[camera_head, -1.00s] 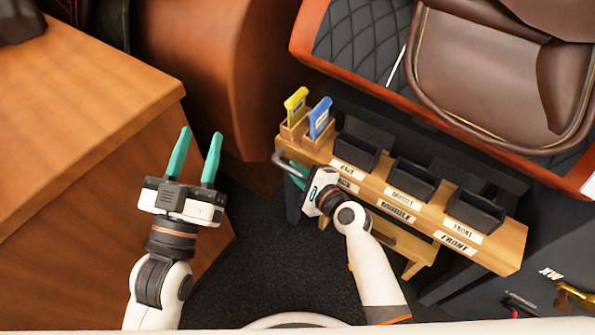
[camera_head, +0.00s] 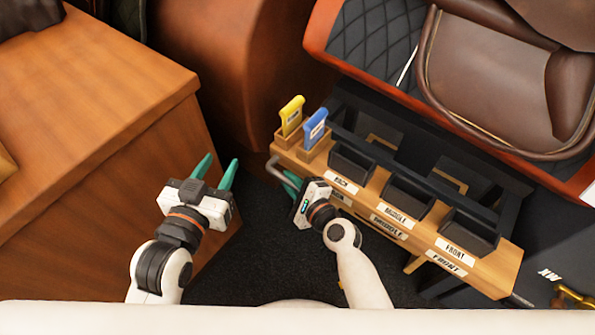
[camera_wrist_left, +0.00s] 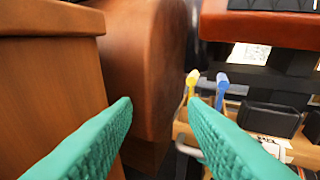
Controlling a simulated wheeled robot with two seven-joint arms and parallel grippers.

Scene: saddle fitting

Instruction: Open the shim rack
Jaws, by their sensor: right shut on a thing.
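The shim rack (camera_head: 415,230) is a long wooden drawer-like unit at the right of the head view, with black bins and labels reading BACK, MIDDLE and FRONT. It stands out from a dark frame (camera_head: 470,170), with a gap between them. A metal bar handle (camera_head: 279,170) is at its left front. My right gripper (camera_head: 290,181) is shut on this handle; the fingers partly hide the grip. My left gripper (camera_head: 219,167) is open and empty, left of the rack and apart from it. The rack's end also shows in the left wrist view (camera_wrist_left: 260,140).
A yellow tool (camera_head: 291,113) and a blue tool (camera_head: 314,127) stand in wooden holders at the rack's left end. A wooden cabinet (camera_head: 90,150) is at the left. A saddle (camera_head: 500,80) lies on a quilted, red-edged top behind. Dark floor (camera_head: 260,250) is clear between the arms.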

